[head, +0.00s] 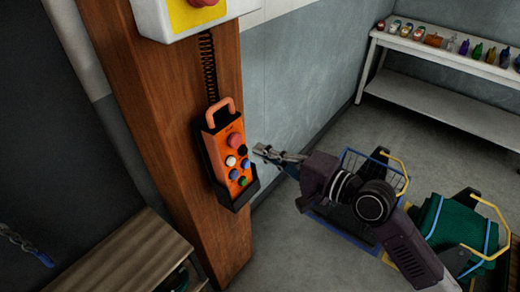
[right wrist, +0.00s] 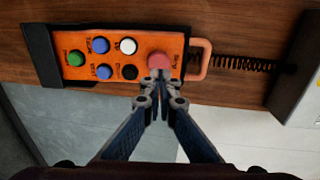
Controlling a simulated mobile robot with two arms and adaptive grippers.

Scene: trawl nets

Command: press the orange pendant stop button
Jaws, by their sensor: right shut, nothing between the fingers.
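The orange pendant (head: 229,158) hangs in a black holder on a wooden post. Its red stop button (head: 234,140) is near the top, below the orange loop handle. In the right wrist view the pendant (right wrist: 100,41) lies sideways, and the red stop button (right wrist: 160,62) is just beyond my right fingertips, which overlap its lower edge. My right gripper (head: 258,149) is shut and empty, to the right of the pendant in the head view. It also shows in the right wrist view (right wrist: 158,80). I cannot tell whether the fingertips touch the button. My left gripper is out of view.
The wooden post (head: 180,90) carries a white and yellow box (head: 185,18) with a red button, joined to the pendant by a coiled cord (head: 208,65). A wooden bench (head: 125,258) stands lower left. Baskets (head: 370,170) and a shelf with bottles (head: 450,58) are at right.

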